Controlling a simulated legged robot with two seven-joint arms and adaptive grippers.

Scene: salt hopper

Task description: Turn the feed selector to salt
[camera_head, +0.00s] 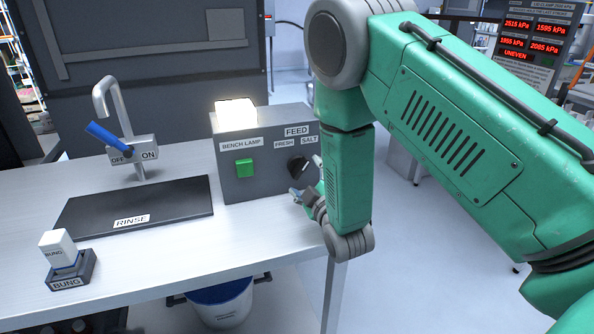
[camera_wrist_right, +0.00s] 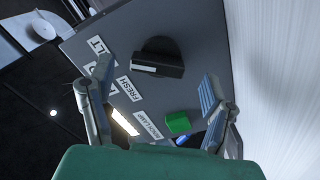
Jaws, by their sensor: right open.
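The feed selector is a dark knob (camera_head: 296,167) on the front of a grey box, below the FRESH (camera_head: 285,144) and SALT (camera_head: 309,140) labels. In the right wrist view the knob (camera_wrist_right: 165,53) has a raised bar with a white line; I cannot tell for sure which label it points at. My right gripper (camera_head: 307,178) is open in front of the box, close to the knob. In the wrist view its two fingers (camera_wrist_right: 157,82) are spread, with the knob ahead between them and nothing held. My left gripper is not in view.
The grey box (camera_head: 232,184) also carries a green button (camera_head: 244,168) and a lit lamp (camera_head: 236,113). A tap with a blue lever (camera_head: 107,134), a dark RINSE plate (camera_head: 180,200) and a BUNG block (camera_head: 59,248) are on the bench's left. A bucket (camera_head: 220,304) is below.

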